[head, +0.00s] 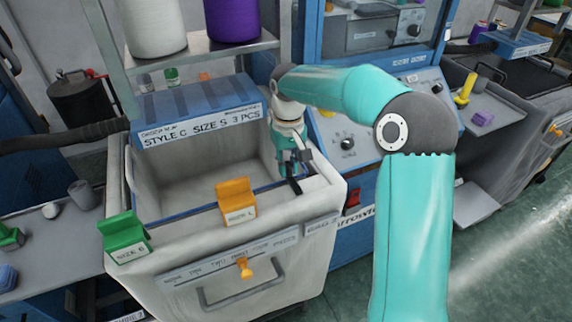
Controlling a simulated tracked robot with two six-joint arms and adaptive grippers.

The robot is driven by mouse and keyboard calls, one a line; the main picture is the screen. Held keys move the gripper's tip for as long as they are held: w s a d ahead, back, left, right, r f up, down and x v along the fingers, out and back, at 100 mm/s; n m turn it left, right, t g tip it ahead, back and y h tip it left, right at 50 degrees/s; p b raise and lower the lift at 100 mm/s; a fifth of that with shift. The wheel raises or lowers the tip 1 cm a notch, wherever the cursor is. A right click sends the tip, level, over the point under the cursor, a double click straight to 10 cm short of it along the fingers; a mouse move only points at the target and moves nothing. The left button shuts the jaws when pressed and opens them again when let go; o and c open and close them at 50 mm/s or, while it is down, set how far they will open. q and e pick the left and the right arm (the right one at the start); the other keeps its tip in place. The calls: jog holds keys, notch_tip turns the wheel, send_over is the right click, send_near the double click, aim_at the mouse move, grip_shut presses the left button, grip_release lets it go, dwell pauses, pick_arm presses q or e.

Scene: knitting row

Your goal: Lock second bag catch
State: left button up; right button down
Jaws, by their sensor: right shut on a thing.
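A pale fabric bag (225,268) hangs open in a blue rim at the front of the machine, with its inside empty as far as I can see. My right gripper (293,178) reaches down at the right end of the bag's front rim. It is shut on a small dark part there, which looks like a bag catch. The fingers mostly hide that part, so I cannot tell its position. My left gripper is not in view.
An orange clip (238,200) and a green clip (126,236) sit on the bag's front rim. An orange knob (244,267) and a grey handle (245,291) are on its front. A blue labelled cover (200,112) stands behind, below white (152,27) and purple (232,20) yarn cones.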

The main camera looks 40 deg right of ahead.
aim_at(288, 163)
dwell(0.3)
jog(key=c, duration=1.1)
grip_release()
jog(key=shift+r, duration=0.15)
notch_tip(288, 163, up, 12)
jog(key=shift+f, duration=0.15)
